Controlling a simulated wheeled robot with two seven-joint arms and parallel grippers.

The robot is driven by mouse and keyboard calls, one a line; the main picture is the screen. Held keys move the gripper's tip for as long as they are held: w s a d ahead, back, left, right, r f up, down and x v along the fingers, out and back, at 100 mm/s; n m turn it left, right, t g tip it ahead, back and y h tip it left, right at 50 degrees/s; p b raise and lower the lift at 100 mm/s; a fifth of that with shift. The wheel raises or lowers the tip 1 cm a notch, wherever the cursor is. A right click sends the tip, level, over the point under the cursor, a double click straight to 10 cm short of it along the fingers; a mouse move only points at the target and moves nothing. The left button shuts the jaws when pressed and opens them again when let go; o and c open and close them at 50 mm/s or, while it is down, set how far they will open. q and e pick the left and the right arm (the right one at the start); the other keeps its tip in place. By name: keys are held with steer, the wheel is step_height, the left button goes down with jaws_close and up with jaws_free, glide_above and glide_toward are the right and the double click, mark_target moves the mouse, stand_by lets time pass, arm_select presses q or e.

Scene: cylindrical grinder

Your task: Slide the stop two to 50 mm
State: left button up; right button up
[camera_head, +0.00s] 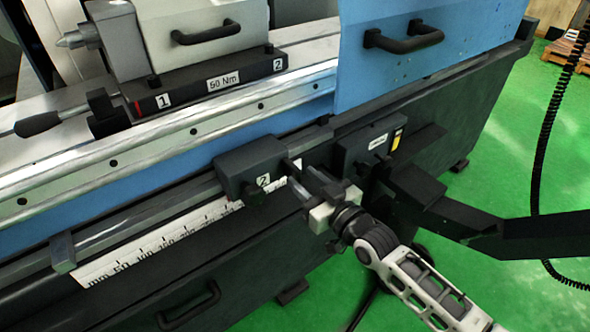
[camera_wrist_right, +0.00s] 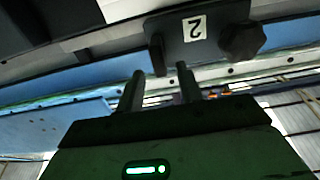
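Stop two (camera_head: 247,164) is a dark block marked "2" on the rail at the front of the machine. A dark knob (camera_head: 262,185) is on its front, and a short dark peg (camera_head: 291,165) sticks out at its right end. The white mm scale (camera_head: 160,246) runs below the rail; the stop sits near its right end, well right of the 50 mark. My right gripper (camera_head: 306,178) is just right of the stop. In the right wrist view its two fingers (camera_wrist_right: 159,88) are apart, with the peg (camera_wrist_right: 157,54) between and beyond them; contact is unclear.
A dark box (camera_head: 371,143) with a small label stands on the rail to the right, and a dark bracket (camera_head: 480,220) juts out near my arm. The rail left of the stop is clear up to an end block (camera_head: 63,252). A drawer handle (camera_head: 189,306) is below.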

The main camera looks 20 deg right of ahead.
mark_target(299, 175)
steer(key=shift+x, duration=2.05)
